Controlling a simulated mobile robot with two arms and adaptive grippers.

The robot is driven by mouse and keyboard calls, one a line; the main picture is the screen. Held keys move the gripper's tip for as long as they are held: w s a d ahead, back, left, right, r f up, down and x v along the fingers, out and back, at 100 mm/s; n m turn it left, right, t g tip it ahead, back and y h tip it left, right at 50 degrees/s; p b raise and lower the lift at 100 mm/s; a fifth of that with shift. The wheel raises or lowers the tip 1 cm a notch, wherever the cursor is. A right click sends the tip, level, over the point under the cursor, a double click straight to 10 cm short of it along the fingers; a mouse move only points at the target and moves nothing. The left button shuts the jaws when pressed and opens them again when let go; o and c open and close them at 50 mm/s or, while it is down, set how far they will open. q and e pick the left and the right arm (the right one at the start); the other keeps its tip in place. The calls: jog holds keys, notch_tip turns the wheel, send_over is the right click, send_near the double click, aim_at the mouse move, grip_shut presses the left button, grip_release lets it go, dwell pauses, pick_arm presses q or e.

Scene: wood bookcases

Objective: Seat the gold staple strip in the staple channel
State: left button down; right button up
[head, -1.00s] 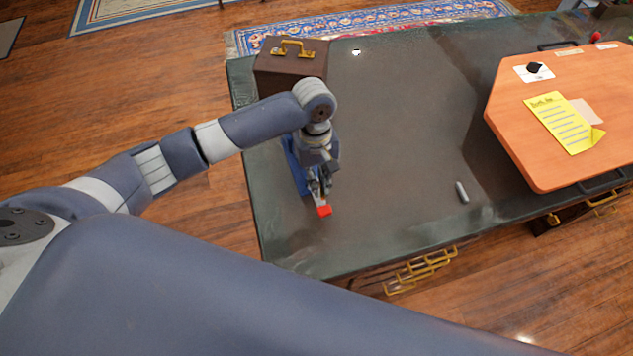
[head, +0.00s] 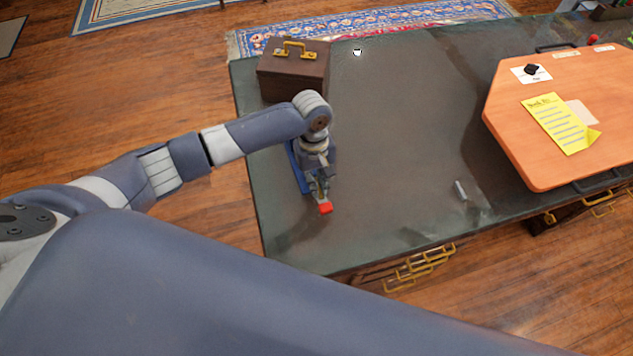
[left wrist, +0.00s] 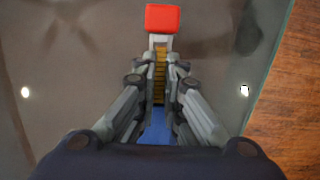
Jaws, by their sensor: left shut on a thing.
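A blue stapler (head: 298,168) lies on the dark table, partly hidden under my left arm. Its red end piece (head: 325,208) points to the table's front and shows at the top of the left wrist view (left wrist: 162,18). My left gripper (head: 320,188) is over the stapler. In the left wrist view my left gripper (left wrist: 160,66) is shut on the gold staple strip (left wrist: 160,82), which lies lengthwise between the fingers, in line with the red piece. Blue stapler body shows below it. I cannot tell whether the strip touches the channel floor. My right gripper is out of view.
A brown box (head: 294,75) with a gold handle stands behind the stapler. A small grey cylinder (head: 460,190) lies to the right. An orange board (head: 515,130) with a yellow note (head: 560,122) is at the right. The middle of the table (head: 400,130) is clear.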

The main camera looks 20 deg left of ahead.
pick_arm(q)
jog(key=c, duration=1.7)
grip_release()
jog(key=shift+s+d+f, duration=0.1)
jog(key=shift+s+f, duration=0.4)
jog(key=shift+f, duration=0.25)
jog(key=shift+w+f, duration=0.15)
jog(key=shift+w, duration=0.15)
jog(key=shift+w+r, duration=0.1)
jog(key=shift+r, duration=0.3)
jog(key=r, duration=0.4)
jog(key=w+r, duration=0.1)
jog(key=r, duration=0.3)
jog(key=a+r+b, duration=0.1)
jog(key=r, duration=0.3)
jog(key=shift+w+a+r, duration=0.1)
jog(key=shift+w+r, duration=0.3)
